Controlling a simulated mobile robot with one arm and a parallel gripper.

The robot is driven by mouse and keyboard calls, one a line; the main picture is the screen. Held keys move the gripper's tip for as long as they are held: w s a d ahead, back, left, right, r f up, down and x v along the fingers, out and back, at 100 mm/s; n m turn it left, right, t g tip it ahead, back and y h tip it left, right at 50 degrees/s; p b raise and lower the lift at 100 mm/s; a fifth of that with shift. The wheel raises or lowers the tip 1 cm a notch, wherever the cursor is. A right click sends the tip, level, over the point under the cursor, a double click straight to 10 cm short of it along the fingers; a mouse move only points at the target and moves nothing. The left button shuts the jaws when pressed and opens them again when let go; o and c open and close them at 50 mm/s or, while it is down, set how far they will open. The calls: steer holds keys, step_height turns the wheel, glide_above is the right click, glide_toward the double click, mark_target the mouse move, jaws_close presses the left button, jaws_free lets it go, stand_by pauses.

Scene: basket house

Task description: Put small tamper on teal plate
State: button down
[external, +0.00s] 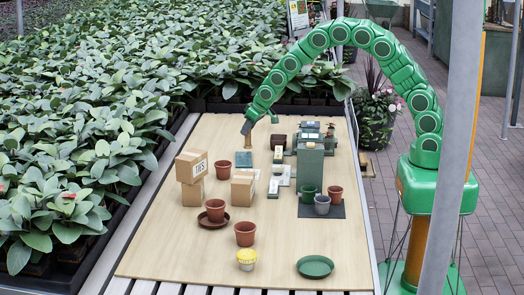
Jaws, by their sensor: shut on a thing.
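My gripper (247,130) is at the far part of the table, pointing down. It is shut on a small tan upright piece, which looks like the small tamper (248,142); its lower end is near the tabletop behind the boxes, and I cannot tell if it touches. The teal plate (315,266) is a round dark green dish lying flat and empty at the near right of the table, far from my gripper.
Cardboard boxes (191,167) stand at the left, one stacked on another. Terracotta pots (245,234), one on a brown saucer, and a yellow-topped pot (247,259) stand nearer. A tall grey-green block (310,165) and a dark mat (335,211) with pots are at the right.

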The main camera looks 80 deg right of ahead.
steer(key=shift+s+a+f+x, duration=0.1)
steer(key=shift+x, duration=0.95)
steer(key=shift+s+a+f+x, duration=0.1)
steer(key=shift+s+a+x, duration=0.05)
steer(key=shift+x, duration=0.95)
steer(key=shift+s+a+f+x, duration=0.1)
steer(key=shift+x, duration=0.95)
steer(key=shift+f, duration=0.1)
steer(key=c, duration=0.9)
jaws_free()
steer(key=shift+v, duration=6.1)
steer(key=shift+w+d, duration=0.1)
